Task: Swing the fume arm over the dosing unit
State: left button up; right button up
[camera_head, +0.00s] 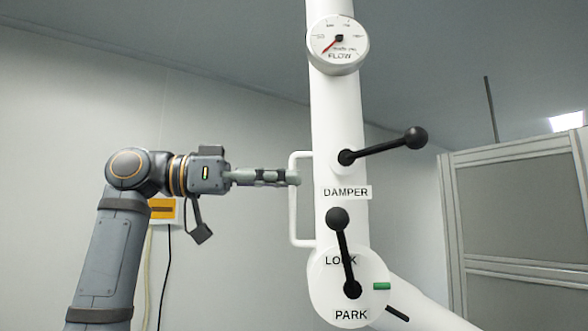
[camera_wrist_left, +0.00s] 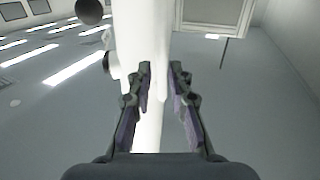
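The white fume arm (camera_head: 327,110) stands as an upright tube in the head view, and its pale tube (camera_wrist_left: 157,35) also fills the upper middle of the left wrist view. A white bar handle (camera_head: 293,215) is on the tube's left side. My left gripper (camera_head: 292,178) comes in level from the left, its fingertips at the upper part of this handle. In the wrist view its fingers (camera_wrist_left: 161,72) are apart, with white behind or between them; whether the handle lies between them is unclear. I cannot make out a dosing unit. My right gripper is out of view.
The tube carries a FLOW gauge (camera_head: 338,45), a DAMPER lever (camera_head: 385,146) and a LOCK/PARK lever (camera_head: 344,252), whose black knob is up toward LOCK. A green mark (camera_head: 382,286) sits beside its pivot. A grey framed panel (camera_head: 520,210) stands at right.

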pick_arm(q)
jog(key=shift+w+d, duration=0.2)
jog(key=shift+d, duration=0.3)
jog(key=shift+w+d, duration=0.15)
jog(key=shift+d, duration=0.35)
jog(key=shift+a, duration=0.1)
jog(key=shift+s, duration=0.1)
jog(key=shift+c, duration=0.5)
grip_shut()
